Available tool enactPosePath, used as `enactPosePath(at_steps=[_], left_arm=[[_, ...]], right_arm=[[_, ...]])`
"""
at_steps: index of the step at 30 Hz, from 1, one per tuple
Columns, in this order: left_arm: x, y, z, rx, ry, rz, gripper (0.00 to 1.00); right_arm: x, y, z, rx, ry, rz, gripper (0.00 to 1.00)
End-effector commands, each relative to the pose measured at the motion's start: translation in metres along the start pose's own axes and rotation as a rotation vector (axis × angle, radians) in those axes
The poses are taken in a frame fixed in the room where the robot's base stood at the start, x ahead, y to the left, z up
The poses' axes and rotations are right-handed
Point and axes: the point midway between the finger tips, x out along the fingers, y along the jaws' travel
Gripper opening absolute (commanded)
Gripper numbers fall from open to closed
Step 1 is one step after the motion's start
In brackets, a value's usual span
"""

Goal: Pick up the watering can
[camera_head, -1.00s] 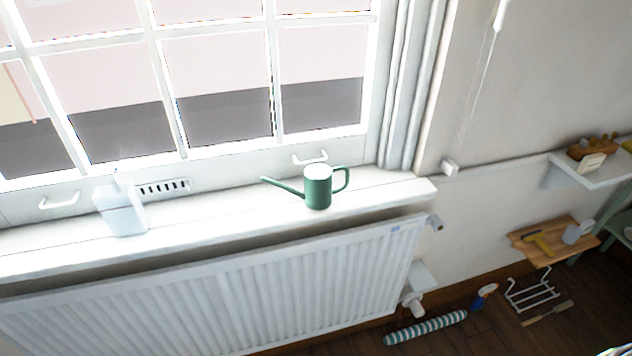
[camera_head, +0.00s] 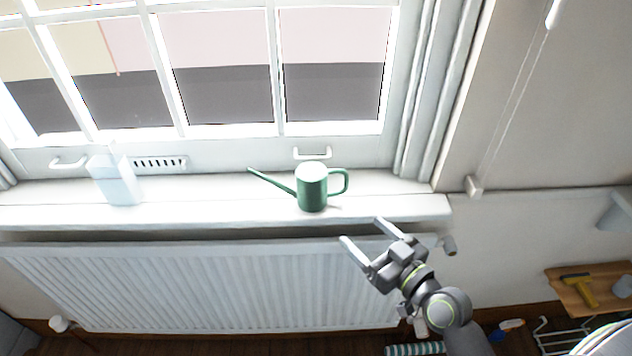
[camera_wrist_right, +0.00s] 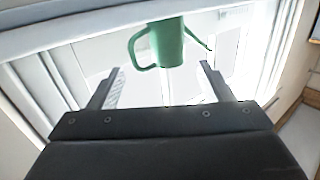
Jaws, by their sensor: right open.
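The green watering can (camera_head: 312,188) stands upright on the white window sill (camera_head: 230,210), its spout to the left and its handle to the right in the head view. My right gripper (camera_head: 361,231) is open and empty, in front of and below the sill edge, to the lower right of the can and apart from it. In the right wrist view the can (camera_wrist_right: 167,43) shows beyond the two open fingers (camera_wrist_right: 158,78), with its handle on the left and its spout on the right. My left gripper is in neither view.
A white radiator (camera_head: 220,285) hangs below the sill. The window with its white handle (camera_head: 312,154) is behind the can. A wooden shelf (camera_head: 590,290) with a yellow-handled tool is at the lower right.

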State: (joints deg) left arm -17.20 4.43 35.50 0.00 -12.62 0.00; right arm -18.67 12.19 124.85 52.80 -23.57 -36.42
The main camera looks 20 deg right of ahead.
Motion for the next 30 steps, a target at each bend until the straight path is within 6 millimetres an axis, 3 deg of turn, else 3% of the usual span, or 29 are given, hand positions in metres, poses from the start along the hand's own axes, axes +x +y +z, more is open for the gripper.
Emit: enactPosePath(at_steps=[3,6,19,30], left_arm=[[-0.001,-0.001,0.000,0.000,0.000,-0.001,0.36],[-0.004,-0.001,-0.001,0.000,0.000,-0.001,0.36],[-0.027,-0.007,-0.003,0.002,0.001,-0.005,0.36],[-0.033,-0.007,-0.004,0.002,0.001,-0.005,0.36]], right_arm=[[-0.002,-0.007,-0.019,-0.010,0.038,-0.021,0.73],[0.007,-0.008,-0.024,-0.011,0.047,-0.024,0.73],[0.091,-0.010,-0.028,-0.010,0.044,-0.024,0.73],[0.120,-0.011,-0.027,-0.011,0.043,-0.023,0.73]])
